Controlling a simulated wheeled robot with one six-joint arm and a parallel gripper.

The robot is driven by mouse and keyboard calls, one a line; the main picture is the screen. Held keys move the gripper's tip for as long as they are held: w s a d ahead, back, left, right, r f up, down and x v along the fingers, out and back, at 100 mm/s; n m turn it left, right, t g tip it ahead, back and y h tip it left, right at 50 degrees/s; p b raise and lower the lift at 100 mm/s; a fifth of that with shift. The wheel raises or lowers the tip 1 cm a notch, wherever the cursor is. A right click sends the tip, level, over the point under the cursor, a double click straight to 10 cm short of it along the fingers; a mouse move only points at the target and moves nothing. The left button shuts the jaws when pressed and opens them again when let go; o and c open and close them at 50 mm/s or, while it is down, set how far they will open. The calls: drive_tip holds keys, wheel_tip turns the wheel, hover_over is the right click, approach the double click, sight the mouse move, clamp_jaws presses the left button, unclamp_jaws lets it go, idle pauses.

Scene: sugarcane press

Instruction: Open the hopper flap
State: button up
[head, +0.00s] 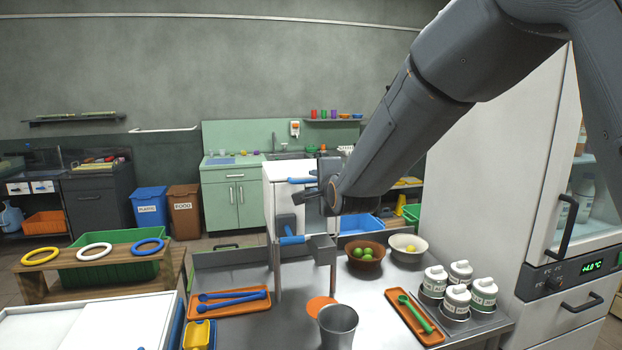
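The sugarcane press stands on the metal counter (235,262), behind the middle, with a white box-shaped body (283,205) on thin metal legs. A short blue bar (301,181) shows at its upper part, beside my gripper; I cannot tell for certain whether it belongs to the hopper flap. A second blue handle (292,240) sits lower, by a grey block. My gripper (308,194) is at the right side of the press, close to the upper blue bar. My arm comes from the upper right and hides part of the press. The fingers are small and dark, so contact and opening are unclear.
A metal cup (338,327) stands at the counter's front, near an orange disc (320,305). A brown bowl of limes (364,262), a pale bowl (407,248) and several white lidded jars (456,300) are to the right. An orange tray (231,309) lies left.

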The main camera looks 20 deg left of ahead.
sight(312, 182)
drive_tip(key=shift+p+x, duration=0.85)
drive_tip(key=shift+x, duration=1.65)
drive_tip(key=shift+f, duration=0.15)
clamp_jaws()
